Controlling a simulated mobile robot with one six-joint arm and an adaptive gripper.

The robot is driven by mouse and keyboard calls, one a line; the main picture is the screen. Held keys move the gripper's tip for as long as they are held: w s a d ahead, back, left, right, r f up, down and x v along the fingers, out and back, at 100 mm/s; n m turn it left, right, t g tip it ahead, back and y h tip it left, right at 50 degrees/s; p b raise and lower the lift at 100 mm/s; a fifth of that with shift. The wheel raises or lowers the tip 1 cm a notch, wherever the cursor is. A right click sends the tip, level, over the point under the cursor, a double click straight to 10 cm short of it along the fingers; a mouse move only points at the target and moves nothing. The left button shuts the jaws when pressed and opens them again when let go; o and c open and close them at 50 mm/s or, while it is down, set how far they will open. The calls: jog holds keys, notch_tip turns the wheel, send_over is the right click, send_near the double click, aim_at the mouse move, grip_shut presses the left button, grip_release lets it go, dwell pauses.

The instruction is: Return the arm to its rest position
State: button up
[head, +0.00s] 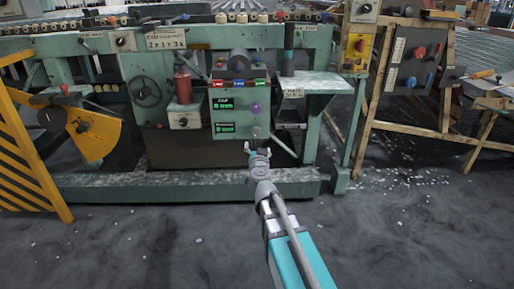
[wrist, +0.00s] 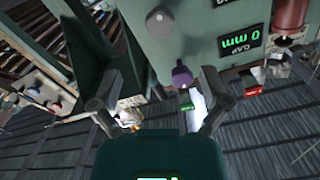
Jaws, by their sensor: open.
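My arm reaches from the bottom of the head view toward the green machine's control box (head: 225,115). My gripper (head: 260,152) is at the arm's far end, just below that box. In the wrist view my gripper (wrist: 155,98) is open, its two dark fingers apart with nothing held between them. A purple knob (head: 255,108) on the box is just above the gripper; it also shows in the wrist view (wrist: 182,75), beyond and between the fingers. A pale round knob (wrist: 159,22) sits beside it. I cannot tell whether a finger touches the box.
A yellow striped barrier (head: 32,150) stands at the left. A green side shelf (head: 322,82) juts out right of the box. A wooden stand with a grey panel (head: 418,68) is at the right. The dark floor (head: 150,245) in front is open, with scattered pale bits.

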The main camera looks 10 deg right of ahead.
jog(key=s+a+r+n+g+y+p, duration=0.2)
jog(key=s+a+n+g+y+p, duration=0.55)
jog(key=a+y+p, duration=0.2)
jog(key=s+d+f+m+g+h+p, duration=0.1)
jog(key=s+d+g+h+p, duration=0.35)
jog(key=s, duration=0.45)
jog(key=s+d+m+g+h+p, duration=0.1)
jog(key=s+d+g+h+p, duration=0.2)
jog(key=s+d+g+p, duration=0.5)
notch_tip(320, 180, up, 38)
jog(key=s+a+t+p, duration=0.1)
jog(key=a+t+p, duration=0.1)
jog(key=p, duration=3.3)
jog(key=shift+s+a+f+y, duration=0.15)
jog(key=shift+a+f+y, duration=0.05)
jog(key=shift+f+y, duration=0.1)
